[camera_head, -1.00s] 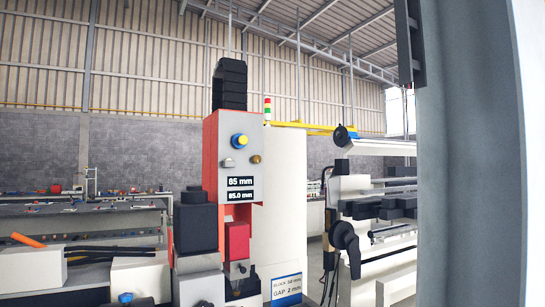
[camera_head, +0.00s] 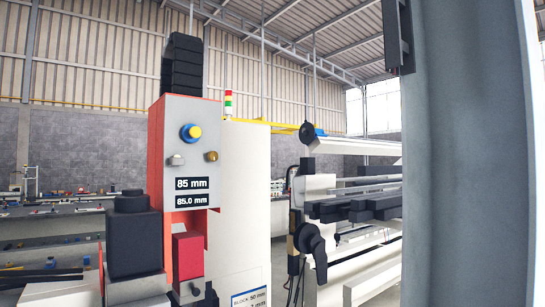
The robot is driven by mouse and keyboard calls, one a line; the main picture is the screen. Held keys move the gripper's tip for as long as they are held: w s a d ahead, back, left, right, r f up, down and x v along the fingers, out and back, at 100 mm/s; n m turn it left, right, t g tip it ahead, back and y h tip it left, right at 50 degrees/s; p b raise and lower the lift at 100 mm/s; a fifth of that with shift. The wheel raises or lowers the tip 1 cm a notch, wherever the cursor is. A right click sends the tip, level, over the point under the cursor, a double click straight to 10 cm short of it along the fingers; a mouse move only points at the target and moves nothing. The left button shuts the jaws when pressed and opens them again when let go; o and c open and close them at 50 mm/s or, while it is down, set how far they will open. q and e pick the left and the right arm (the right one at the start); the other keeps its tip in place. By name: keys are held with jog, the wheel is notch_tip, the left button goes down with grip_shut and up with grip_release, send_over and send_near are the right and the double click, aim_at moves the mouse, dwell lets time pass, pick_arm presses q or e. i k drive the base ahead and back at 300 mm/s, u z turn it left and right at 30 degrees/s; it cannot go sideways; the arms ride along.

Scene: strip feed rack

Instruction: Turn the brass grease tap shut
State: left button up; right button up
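A small round brass-coloured fitting (camera_head: 211,156) sits on the grey front panel (camera_head: 186,110) of a red-sided machine, left of centre. It may be the grease tap, but it is too small to tell its handle or how far it is turned. A silver knob (camera_head: 176,160) is to its left, and a yellow button with a blue ring (camera_head: 190,132) is above. Neither of my grippers is in view.
Displays (camera_head: 192,184) below read 85 mm and 85.0 mm. A rack with dark bars (camera_head: 350,208) and a black lever handle (camera_head: 312,246) stands right of the machine. A wide grey column (camera_head: 470,160) blocks the right side. Benches stand behind at left.

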aim_at(213, 156)
jog(key=z, duration=0.05)
jog(key=i, duration=1.1)
jog(key=u, duration=0.6)
